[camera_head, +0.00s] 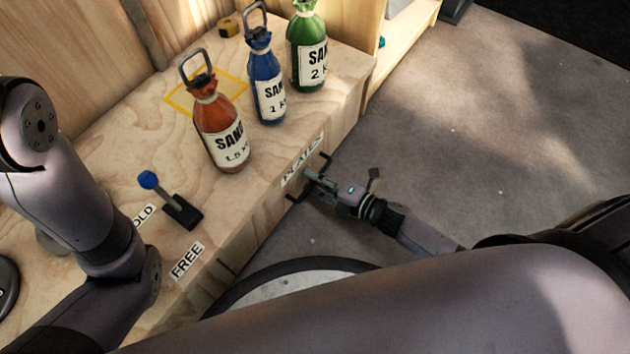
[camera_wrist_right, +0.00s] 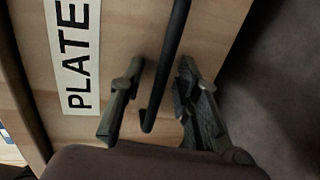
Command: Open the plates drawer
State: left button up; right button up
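The plates drawer front (camera_head: 268,215) is in the side of the wooden bench, below a PLATES label (camera_head: 302,160); it looks flush and shut. Its black bar handle (camera_wrist_right: 174,50) runs between the fingers of my right gripper (camera_wrist_right: 160,108) in the right wrist view. One finger is on each side of the bar, with gaps visible, so the gripper is open around the handle. In the head view my right gripper (camera_head: 312,180) is at the drawer front and hides the handle's middle. My left arm shows at the left; its gripper is not in view.
Orange (camera_head: 222,130), blue (camera_head: 266,85) and green (camera_head: 307,50) sand bottles stand on the bench top (camera_head: 120,115). A blue-knobbed lever (camera_head: 165,195) stands near a FREE label (camera_head: 187,262). Open grey floor (camera_head: 470,140) lies to the right.

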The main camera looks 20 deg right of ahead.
jog(key=shift+c, duration=0.6)
grip_shut()
dwell(0.3)
